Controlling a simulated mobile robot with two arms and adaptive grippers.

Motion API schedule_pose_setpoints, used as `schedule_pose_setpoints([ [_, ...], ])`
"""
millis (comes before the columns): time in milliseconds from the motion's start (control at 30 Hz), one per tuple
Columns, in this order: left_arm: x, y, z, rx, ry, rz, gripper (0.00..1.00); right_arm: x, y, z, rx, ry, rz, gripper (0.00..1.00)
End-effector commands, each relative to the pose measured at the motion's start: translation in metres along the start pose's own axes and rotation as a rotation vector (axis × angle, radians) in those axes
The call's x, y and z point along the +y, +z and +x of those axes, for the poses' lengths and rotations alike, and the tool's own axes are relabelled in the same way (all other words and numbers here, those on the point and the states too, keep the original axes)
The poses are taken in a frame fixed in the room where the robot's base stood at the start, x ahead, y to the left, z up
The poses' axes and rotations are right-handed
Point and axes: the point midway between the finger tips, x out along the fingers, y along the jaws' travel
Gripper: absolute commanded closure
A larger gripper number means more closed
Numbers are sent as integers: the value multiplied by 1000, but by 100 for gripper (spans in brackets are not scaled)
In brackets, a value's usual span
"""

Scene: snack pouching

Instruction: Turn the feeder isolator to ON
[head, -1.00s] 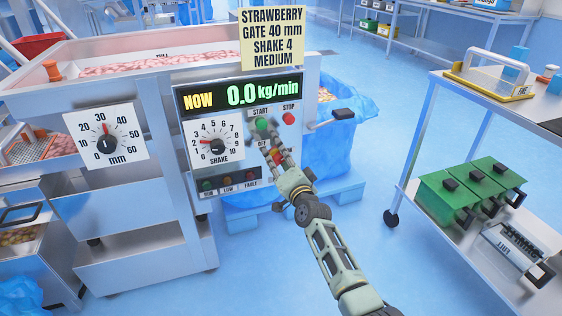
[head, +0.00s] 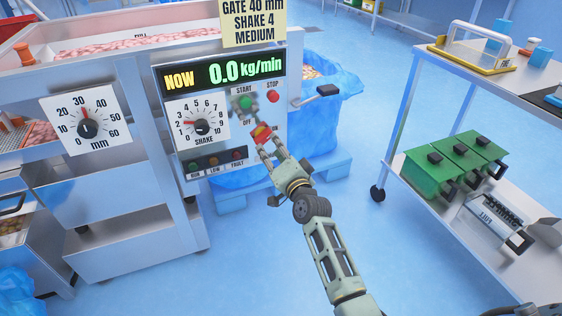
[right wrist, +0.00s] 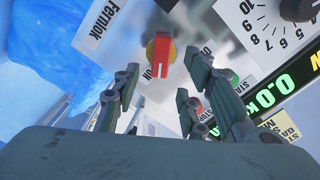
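The feeder isolator (head: 262,133) is a red handle on a yellow disc, low on the right side of the feeder's control panel, by the OFF label. In the right wrist view the isolator (right wrist: 161,54) faces me, its red handle running up and down the picture. My right gripper (head: 270,150) is just in front of and below it. In the right wrist view the gripper's fingers (right wrist: 160,85) are spread with the isolator seen beyond the gap between them; nothing is held. I cannot tell whether a fingertip touches it. My left gripper is not in view.
The green START button (head: 245,102) and red STOP button (head: 273,96) sit close above the isolator. The display (head: 222,73) reads 0.0 kg/min. A black-tipped lever (head: 327,90) juts out at right. A trolley (head: 437,185) stands further right.

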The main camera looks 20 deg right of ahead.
Motion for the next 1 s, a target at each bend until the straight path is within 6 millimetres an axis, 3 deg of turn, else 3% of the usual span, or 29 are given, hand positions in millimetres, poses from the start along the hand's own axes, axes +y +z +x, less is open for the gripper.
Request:
schedule_pose_setpoints([
  [100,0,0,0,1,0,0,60,0,2,-23,-2,0,1,61],
  [333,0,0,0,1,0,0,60,0,1,-50,-1,0,1,61],
  [900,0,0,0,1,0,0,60,0,1,-56,-2,0,0,61],
  [1000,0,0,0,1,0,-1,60,3,10,-64,-34,12,-34,61],
])
